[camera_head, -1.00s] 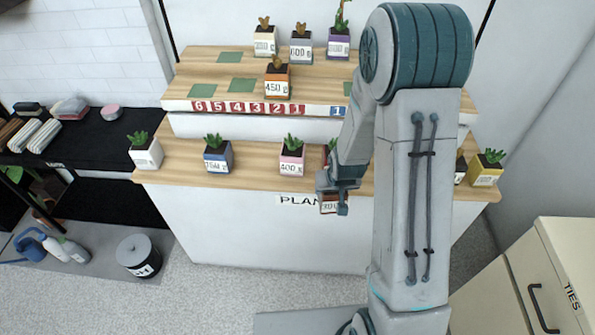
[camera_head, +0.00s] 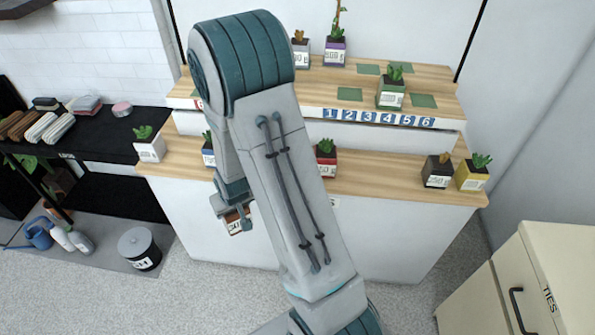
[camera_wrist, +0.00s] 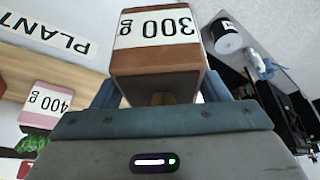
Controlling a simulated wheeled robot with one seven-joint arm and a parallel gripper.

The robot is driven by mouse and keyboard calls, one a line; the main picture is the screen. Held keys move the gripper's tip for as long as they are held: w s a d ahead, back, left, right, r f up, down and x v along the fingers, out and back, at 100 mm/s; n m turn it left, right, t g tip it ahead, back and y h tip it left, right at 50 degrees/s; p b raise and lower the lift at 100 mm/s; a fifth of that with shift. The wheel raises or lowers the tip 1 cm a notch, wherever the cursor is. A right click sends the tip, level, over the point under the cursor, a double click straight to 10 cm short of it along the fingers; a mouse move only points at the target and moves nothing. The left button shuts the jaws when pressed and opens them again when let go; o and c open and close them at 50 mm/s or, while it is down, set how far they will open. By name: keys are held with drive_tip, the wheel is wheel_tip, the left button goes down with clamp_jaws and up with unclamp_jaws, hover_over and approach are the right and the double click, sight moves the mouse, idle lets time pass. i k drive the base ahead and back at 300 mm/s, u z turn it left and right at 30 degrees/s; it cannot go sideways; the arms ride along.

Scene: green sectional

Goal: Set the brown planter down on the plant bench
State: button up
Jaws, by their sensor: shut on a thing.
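My gripper (camera_head: 234,208) is shut on the brown planter (camera_wrist: 155,75), which has a white 300 g label and shows upside down in the wrist view. In the head view the brown planter (camera_head: 238,223) hangs in front of the plant bench's (camera_head: 380,187) lower step, below its front edge and apart from it. The gripper fingers (camera_wrist: 160,98) are on either side of the planter. My arm hides the middle left of the bench, and the pink 400 g planter (camera_wrist: 45,105) shows only in the wrist view.
Bare wood shows between the red and dark brown ones. A green planter (camera_head: 390,97) stands on the upper step behind blue number tiles. A cabinet (camera_head: 500,285) is at front right.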

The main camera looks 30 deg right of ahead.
sight(359, 174)
drive_tip(key=k, duration=0.7)
drive_tip(key=z, duration=0.8)
drive_tip(key=i, duration=1)
drive_tip(key=u, duration=0.05)
